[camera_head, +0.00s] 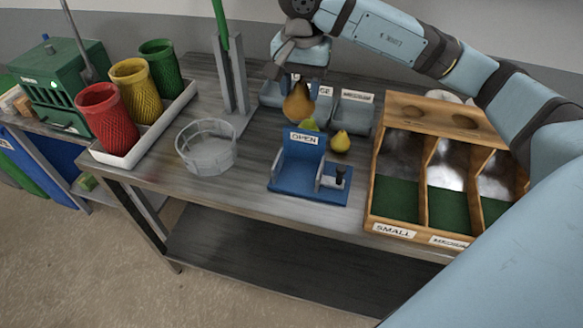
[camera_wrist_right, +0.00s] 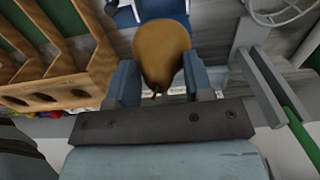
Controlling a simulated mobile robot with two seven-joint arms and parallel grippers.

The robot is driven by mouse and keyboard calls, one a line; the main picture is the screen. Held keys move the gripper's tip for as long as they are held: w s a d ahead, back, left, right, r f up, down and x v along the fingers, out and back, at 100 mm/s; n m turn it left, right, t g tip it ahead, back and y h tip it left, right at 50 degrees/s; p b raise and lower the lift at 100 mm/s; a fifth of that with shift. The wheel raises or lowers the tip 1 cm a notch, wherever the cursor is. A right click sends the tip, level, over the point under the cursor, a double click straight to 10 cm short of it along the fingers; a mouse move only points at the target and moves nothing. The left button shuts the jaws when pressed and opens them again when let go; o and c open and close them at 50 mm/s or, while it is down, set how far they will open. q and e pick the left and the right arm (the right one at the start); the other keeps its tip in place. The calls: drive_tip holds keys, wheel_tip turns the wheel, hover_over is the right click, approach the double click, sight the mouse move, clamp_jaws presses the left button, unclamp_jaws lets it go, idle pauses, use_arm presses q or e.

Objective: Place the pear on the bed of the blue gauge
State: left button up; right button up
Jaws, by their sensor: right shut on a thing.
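A brown pear (camera_head: 297,103) hangs in my right gripper (camera_head: 297,82), above the table behind the blue gauge. In the right wrist view the pear (camera_wrist_right: 162,52) sits between the two fingers of the gripper (camera_wrist_right: 165,82), which are shut on it. The blue gauge (camera_head: 300,168) stands near the table's front edge, with an upright plate labelled "OPEN" and a small dark knob at its right. Part of the gauge (camera_wrist_right: 150,10) shows at the top of the right wrist view, beyond the pear. My left gripper is not in view.
Two green-yellow pears (camera_head: 341,141) lie behind the gauge. Grey bins (camera_head: 354,112) stand behind them. A wooden sorter (camera_head: 373,190) with labelled lanes is at the right. A clear round basket (camera_head: 206,150) and a grey post (camera_head: 232,80) stand left. Coloured cups (camera_head: 107,118) stand in a white tray (camera_head: 120,162).

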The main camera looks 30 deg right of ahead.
sight(301, 117)
wheel_tip(301, 117, down, 20)
drive_tip(key=shift+d+r+p, duration=0.15)
drive_tip(key=shift+r+p, duration=0.05)
drive_tip(key=shift+p, duration=0.6)
drive_tip(key=o, duration=1)
drive_tip(key=shift+f, duration=0.1)
drive_tip(key=shift+r, duration=0.35)
wheel_tip(301, 117, up, 12)
drive_tip(key=shift+f+b, duration=0.15)
drive_tip(key=shift+b, duration=0.65)
